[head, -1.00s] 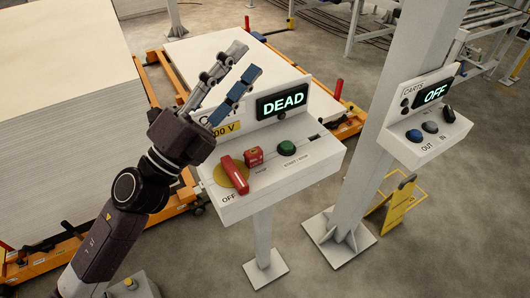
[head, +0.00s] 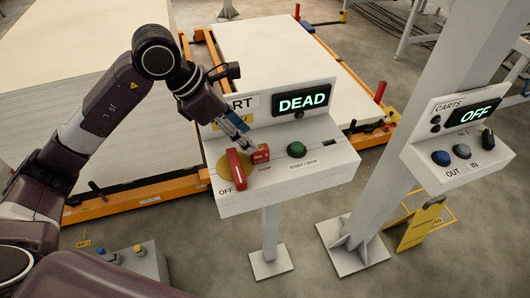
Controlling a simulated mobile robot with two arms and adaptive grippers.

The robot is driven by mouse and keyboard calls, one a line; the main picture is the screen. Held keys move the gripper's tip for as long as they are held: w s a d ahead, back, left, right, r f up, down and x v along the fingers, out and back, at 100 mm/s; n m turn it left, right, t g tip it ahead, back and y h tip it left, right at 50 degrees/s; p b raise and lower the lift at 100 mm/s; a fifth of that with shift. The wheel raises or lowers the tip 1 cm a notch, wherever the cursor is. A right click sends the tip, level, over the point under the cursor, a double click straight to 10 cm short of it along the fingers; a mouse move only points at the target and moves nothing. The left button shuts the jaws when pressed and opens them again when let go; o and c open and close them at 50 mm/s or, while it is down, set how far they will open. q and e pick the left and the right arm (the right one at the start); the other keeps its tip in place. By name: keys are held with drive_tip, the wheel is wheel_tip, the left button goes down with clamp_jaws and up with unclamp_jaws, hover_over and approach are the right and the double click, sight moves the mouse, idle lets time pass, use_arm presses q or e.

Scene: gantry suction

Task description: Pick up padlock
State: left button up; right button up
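The small red padlock (head: 261,154) is on the sloped top of the white control box (head: 290,193), just right of the red switch handle (head: 236,169) on its yellow disc. My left gripper (head: 246,150) reaches down over the box from the upper left. Its fingertips are at the padlock's left side, close to it or touching. The fingers are small and partly hidden, so I cannot tell whether they are open or shut on it. My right gripper is not in view.
The box has a lit DEAD display (head: 303,102) and a green button (head: 296,150). A grey post (head: 424,90) with a second control box (head: 458,165) reading OFF stands to the right. Stacked white boards (head: 50,110) lie behind at left.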

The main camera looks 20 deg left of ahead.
sight(259, 150)
use_arm(q)
drive_tip(key=shift+p+x, duration=0.3)
drive_tip(key=shift+x, duration=0.65)
drive_tip(key=p+x, duration=0.1)
drive_tip(key=x, duration=0.1)
drive_tip(key=p+x, duration=0.1)
drive_tip(key=x, duration=0.1)
drive_tip(key=shift+s+d+f, duration=0.15)
drive_tip(key=shift+s+d, duration=0.05)
drive_tip(key=shift+d, duration=0.05)
drive_tip(key=shift+d+f+p, duration=0.1)
drive_tip(key=shift+f+p, duration=0.2)
drive_tip(key=shift+w+f, duration=0.1)
drive_tip(key=shift+f, duration=0.05)
clamp_jaws()
